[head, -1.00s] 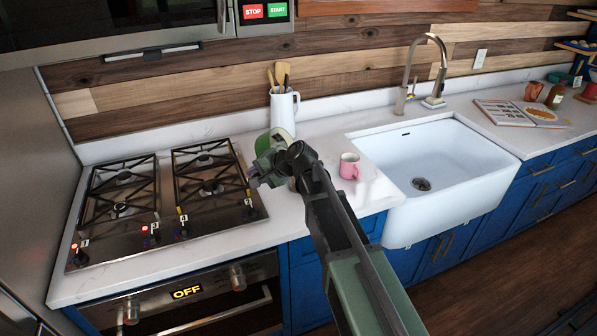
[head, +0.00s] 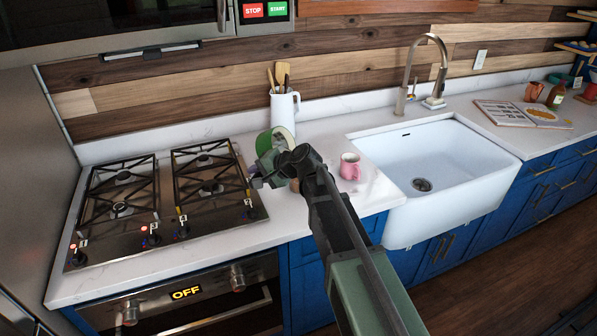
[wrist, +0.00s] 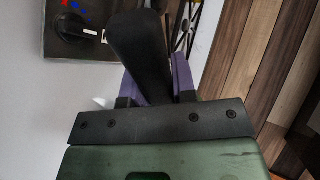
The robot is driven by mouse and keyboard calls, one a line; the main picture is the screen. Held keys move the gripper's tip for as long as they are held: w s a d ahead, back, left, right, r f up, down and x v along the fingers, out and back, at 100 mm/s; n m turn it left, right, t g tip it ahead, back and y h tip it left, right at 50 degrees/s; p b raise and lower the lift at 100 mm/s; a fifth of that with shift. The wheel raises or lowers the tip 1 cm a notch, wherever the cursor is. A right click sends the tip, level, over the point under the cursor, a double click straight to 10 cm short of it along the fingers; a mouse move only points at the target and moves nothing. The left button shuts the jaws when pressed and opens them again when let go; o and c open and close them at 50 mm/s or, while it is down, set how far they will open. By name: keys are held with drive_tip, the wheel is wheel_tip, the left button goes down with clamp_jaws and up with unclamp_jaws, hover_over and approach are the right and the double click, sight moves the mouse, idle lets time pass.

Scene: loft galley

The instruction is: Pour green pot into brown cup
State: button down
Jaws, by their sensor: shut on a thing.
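The green pot (head: 283,132) is in the head view, above the counter between the stove and the sink. It is tilted, and my arm hides part of it. My gripper (head: 260,177) is shut on the pot's handle. The wrist view shows the dark handle (wrist: 140,52) between the purple fingers of my gripper (wrist: 155,84). A small brown patch (head: 295,185), likely the brown cup, shows on the counter just below my wrist. Most of it is hidden, so its exact place under the pot is unclear. No liquid is visible.
A pink mug (head: 350,167) stands right of my wrist, near the white sink (head: 405,215). A white pitcher with utensils (head: 284,108) stands behind the pot. The gas stove (head: 165,200) is at left. An open book (head: 510,115) lies at far right.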

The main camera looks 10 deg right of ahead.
drive_tip(key=shift+s+d+r+y+b, duration=0.1)
drive_tip(key=shift+d+r+y+b, duration=0.05)
drive_tip(key=shift+y+b, duration=0.25)
idle(0.8)
drive_tip(key=shift+s+d+f+t+y+b, duration=0.1)
drive_tip(key=shift+d+f+t+y+b, duration=0.2)
drive_tip(key=shift+b, duration=0.6)
drive_tip(key=shift+s+d+f+t+y+b, duration=0.1)
drive_tip(key=shift+f+t+y+b, duration=0.25)
drive_tip(key=shift+b, duration=0.5)
idle(0.5)
drive_tip(key=shift+s+d+r+t+y+b, duration=0.3)
drive_tip(key=shift+s+d+t+y+b, duration=0.35)
drive_tip(key=shift+b, duration=0.5)
idle(0.8)
drive_tip(key=shift+s+d+r+t+y+b, duration=0.15)
drive_tip(key=shift+d+t+y+b, duration=0.15)
drive_tip(key=shift+y+b, duration=0.45)
drive_tip(key=shift+s+d+f+t+y+b, duration=0.1)
drive_tip(key=shift+d+t+y+b, duration=0.25)
drive_tip(key=shift+b, duration=0.65)
idle(0.8)
